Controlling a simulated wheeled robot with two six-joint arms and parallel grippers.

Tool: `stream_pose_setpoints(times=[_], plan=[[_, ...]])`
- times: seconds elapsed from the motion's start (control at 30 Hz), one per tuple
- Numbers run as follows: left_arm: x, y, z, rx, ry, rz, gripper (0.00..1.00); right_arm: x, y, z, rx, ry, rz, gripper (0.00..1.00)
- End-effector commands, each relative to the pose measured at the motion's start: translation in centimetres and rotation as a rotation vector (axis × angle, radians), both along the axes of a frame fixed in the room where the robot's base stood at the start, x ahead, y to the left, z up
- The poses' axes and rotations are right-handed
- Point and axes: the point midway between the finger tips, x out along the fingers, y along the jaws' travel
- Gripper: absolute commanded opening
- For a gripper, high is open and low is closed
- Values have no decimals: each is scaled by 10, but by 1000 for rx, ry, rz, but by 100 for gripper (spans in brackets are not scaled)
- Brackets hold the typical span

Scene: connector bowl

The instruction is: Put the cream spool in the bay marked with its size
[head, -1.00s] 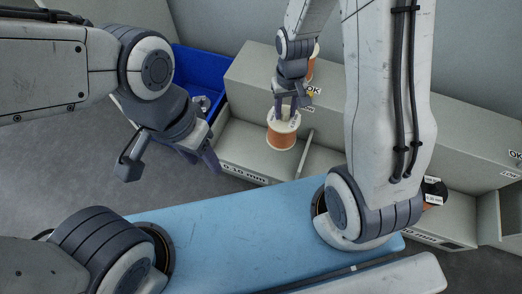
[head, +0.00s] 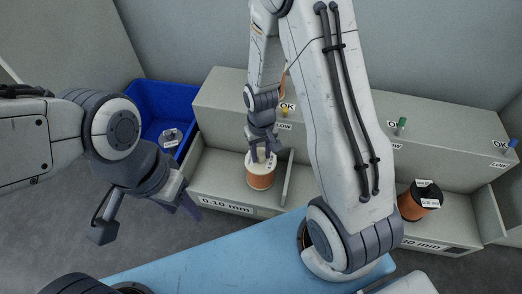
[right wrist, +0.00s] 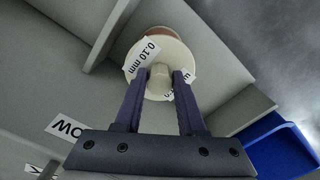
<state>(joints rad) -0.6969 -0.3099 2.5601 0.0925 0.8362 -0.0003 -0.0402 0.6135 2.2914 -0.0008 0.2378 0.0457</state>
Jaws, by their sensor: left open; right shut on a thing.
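The cream spool (head: 260,181), wound with copper-coloured wire, is upright at the bay marked 0.10 mm (head: 226,205) in the head view. My right gripper (head: 262,152) is shut on its top hub from above. In the right wrist view the fingers (right wrist: 163,76) close on the hub of the cream flange (right wrist: 152,52), which carries a 0.10 mm label. The spool's underside is hidden, so I cannot tell whether it touches the bay floor. My left gripper (head: 148,216) is open and empty, left of the bay.
A low divider (head: 287,184) stands right of the spool. A dark-flanged copper spool (head: 418,203) stands in a bay farther right. A blue bin (head: 137,100) at the left holds a grey spool (head: 170,138). OK/LOW markers line the ledge behind. My right arm hides the middle bays.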

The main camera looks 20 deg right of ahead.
Motion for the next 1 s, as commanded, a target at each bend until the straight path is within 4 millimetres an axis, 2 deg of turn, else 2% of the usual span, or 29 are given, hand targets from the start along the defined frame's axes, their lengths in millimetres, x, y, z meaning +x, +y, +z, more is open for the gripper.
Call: stream_pose_setpoints(times=[0.37,0.4,0.43,0.47,0.8,1.0], plan=[[0,0,0,0,0,0,50,1,0,-2,0,-4,0,0],[0,0,0,0,0,0,50,0,0,-2,0,-1,0,54],[0,0,0,0,0,0,50,0,0,-2,0,-1,0,66],[0,0,0,0,0,0,50,0,0,-2,0,-1,0,69],[0,0,1,0,0,0,50,1,0,1,0,-2,0,69],[0,0,24,0,0,0,50,1,0,31,0,-3,0,69]])
